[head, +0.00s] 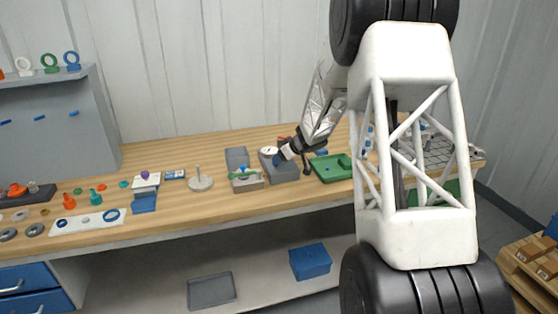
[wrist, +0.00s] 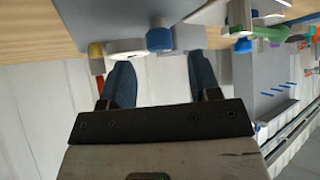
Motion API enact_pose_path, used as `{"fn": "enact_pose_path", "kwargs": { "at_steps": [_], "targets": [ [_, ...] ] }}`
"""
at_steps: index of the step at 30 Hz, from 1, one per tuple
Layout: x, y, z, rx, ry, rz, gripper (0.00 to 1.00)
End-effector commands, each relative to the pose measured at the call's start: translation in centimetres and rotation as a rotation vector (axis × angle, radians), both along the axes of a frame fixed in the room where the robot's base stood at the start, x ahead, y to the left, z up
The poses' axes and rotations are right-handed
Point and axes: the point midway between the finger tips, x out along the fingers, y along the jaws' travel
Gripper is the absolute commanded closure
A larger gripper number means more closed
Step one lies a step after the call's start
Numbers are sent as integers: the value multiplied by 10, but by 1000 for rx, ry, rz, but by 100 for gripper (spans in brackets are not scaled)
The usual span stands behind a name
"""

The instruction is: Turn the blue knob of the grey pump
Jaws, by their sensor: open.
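The grey pump (head: 287,175) stands on the wooden bench right of centre in the head view, with a round white gauge (head: 268,151) on it. My gripper (head: 281,157) is at the pump, just right of the gauge. In the wrist view, the blue knob (wrist: 159,40) lies just beyond the fingertips, roughly centred across the gap of my gripper (wrist: 160,64). The two dark blue fingers are apart, with nothing between them. The gauge's white rim (wrist: 125,46) is close to the left finger. In the head view I cannot separate the knob from the fingertips.
A grey block with green and blue parts (head: 246,179) stands left of the pump. A green tray (head: 330,168) is close on its right. A round grey stand with a rod (head: 200,182) is farther left. My arm hides part of the bench's right side.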

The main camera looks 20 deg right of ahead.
Motion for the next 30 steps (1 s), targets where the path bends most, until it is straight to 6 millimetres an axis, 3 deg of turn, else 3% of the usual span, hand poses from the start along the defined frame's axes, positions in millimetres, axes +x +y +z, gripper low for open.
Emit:
{"fn": "enact_pose_path", "kwargs": {
  "at_steps": [9,30],
  "targets": [
    [-20,-14,25,0,-1,-1,43],
    [-24,-16,30,-2,-4,-4,43]
  ]
}}
